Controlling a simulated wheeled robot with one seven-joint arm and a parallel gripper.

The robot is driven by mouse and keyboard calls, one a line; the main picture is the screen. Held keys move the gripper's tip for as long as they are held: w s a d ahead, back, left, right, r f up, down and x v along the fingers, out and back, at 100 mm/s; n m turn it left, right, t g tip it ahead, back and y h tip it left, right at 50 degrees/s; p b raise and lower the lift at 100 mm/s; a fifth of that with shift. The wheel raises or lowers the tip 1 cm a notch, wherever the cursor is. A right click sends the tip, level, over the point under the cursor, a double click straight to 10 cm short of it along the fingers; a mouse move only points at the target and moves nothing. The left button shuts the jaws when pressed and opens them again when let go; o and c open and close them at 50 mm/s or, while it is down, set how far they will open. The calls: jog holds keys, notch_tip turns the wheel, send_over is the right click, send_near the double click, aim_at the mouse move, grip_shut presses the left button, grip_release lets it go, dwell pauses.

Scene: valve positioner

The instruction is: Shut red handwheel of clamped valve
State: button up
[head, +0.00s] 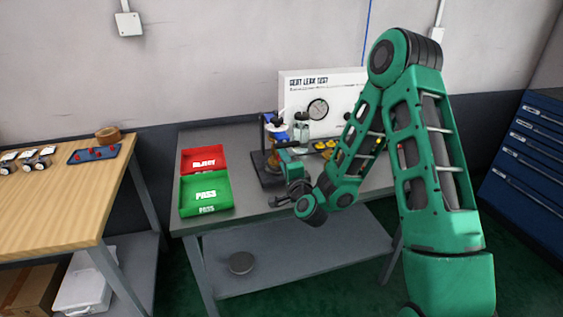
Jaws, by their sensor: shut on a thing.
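The clamped valve (271,162) is a small brass-coloured shape in a dark fixture (258,172) on the grey bench. My green arm reaches in from the right and bends down to it. My gripper (279,153) is at the valve, shut on a part of it at the handwheel's place. The red handwheel itself is hidden or too small to make out, so its turn position cannot be told. The fingers are also too small to see clearly.
A red REJECT tray (204,150) and a green PASS tray (206,208) lie left of the fixture. A white SEAT LEAK TEST panel (296,90) with a gauge (318,109) stands behind. A wooden bench (60,205) is at left, blue drawers (525,150) at right.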

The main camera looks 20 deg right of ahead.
jog(key=shift+d, duration=0.15)
dwell(0.3)
jog(key=o, duration=1.1)
jog(key=shift+c, duration=0.2)
jog(key=shift+s, duration=0.1)
